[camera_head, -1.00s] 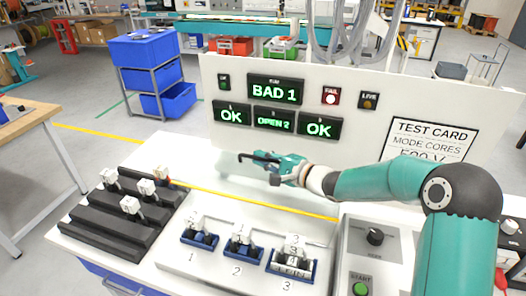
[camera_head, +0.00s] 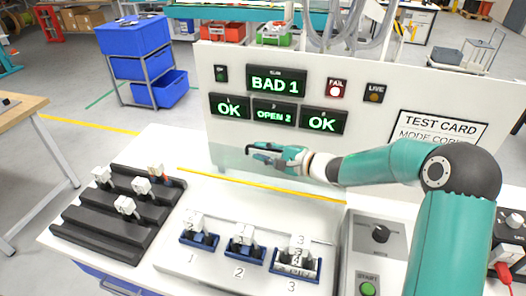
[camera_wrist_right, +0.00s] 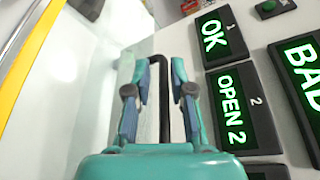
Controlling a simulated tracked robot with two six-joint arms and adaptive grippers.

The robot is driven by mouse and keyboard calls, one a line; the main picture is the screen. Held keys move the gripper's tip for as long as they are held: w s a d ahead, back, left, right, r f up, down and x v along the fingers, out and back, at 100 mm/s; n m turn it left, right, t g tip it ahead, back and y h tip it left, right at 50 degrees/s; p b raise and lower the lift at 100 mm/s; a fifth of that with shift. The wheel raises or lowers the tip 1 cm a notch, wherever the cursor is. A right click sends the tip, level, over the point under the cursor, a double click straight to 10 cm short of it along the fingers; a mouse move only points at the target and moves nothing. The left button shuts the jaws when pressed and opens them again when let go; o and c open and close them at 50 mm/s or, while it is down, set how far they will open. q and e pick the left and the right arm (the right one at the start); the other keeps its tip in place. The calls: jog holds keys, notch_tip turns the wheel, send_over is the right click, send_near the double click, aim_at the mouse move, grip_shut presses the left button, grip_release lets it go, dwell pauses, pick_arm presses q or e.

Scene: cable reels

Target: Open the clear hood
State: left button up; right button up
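The clear hood (camera_head: 225,158) is hard to make out. It seems to stand raised behind the sockets, near the white display panel, with a yellow strip (camera_head: 262,186) along its foot. Its black handle (camera_head: 250,149) is at my right gripper (camera_head: 262,154). In the right wrist view the black handle bar (camera_wrist_right: 164,90) runs between the two fingers of my right gripper (camera_wrist_right: 158,62), which stand apart with a gap beside the bar. The pane shows to the left there. My left gripper is not in view.
Three numbered blue sockets with white plugs (camera_head: 242,240) sit on the bench front, not under the pane. A black stepped rack (camera_head: 105,228) holds several plugs at left. A control box (camera_head: 372,250) stands at right. The display panel (camera_head: 390,95) rises close behind my gripper.

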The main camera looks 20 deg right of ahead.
jog(key=shift+d, duration=0.3)
jog(key=shift+s+d+r, duration=0.15)
jog(key=shift+s+d, duration=0.15)
jog(key=shift+s, duration=0.1)
jog(key=v, duration=1)
jog(key=shift+s, duration=0.5)
